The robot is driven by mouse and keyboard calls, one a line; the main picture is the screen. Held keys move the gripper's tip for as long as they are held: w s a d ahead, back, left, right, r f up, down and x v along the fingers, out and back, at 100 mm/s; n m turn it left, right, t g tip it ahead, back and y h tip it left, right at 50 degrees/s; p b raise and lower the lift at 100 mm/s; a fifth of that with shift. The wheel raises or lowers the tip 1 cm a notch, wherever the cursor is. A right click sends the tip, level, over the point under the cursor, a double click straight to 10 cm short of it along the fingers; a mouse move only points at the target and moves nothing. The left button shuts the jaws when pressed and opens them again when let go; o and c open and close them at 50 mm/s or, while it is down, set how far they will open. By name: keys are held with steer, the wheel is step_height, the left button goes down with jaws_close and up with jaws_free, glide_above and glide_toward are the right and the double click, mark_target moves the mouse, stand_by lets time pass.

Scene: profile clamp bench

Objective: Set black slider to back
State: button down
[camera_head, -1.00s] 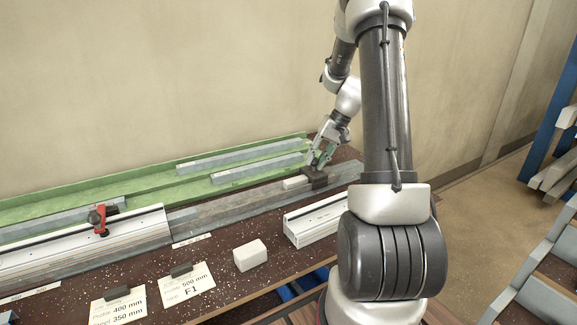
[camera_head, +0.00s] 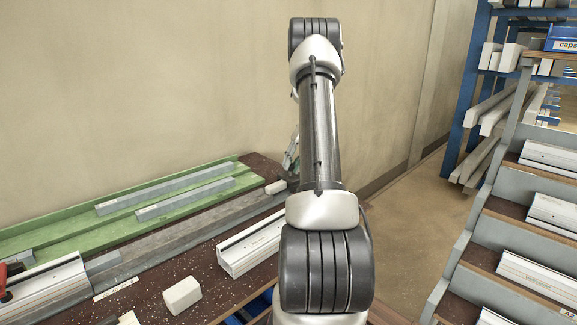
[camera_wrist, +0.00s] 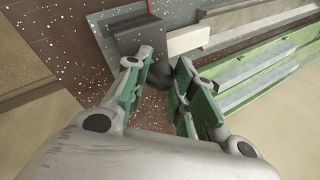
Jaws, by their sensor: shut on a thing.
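The black slider (camera_wrist: 138,36) is a dark block on the grey metal rail in the wrist view, with a dark round knob (camera_wrist: 159,72) towards me. My gripper (camera_wrist: 163,70) has green-padded fingers, one on each side of the knob, and is shut on it. In the head view my gripper (camera_head: 291,160) shows only in part at the far right end of the bench. My own arm hides the slider there almost wholly.
A small white block (camera_head: 275,187) lies beside the slider and also shows in the wrist view (camera_wrist: 188,40). A green channel (camera_head: 60,225) with grey bars runs along the wall. A white profile (camera_head: 250,245) and a white block (camera_head: 182,295) are nearer. Shelving stands right.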

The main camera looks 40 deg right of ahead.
steer(key=shift+d, duration=0.3)
steer(key=c, duration=1.2)
jaws_free()
steer(key=shift+d, duration=0.15)
steer(key=shift+o, duration=0.2)
steer(key=shift+r, duration=0.1)
steer(key=v, duration=1.1)
steer(key=shift+r, duration=0.4)
steer(key=shift+s, duration=0.15)
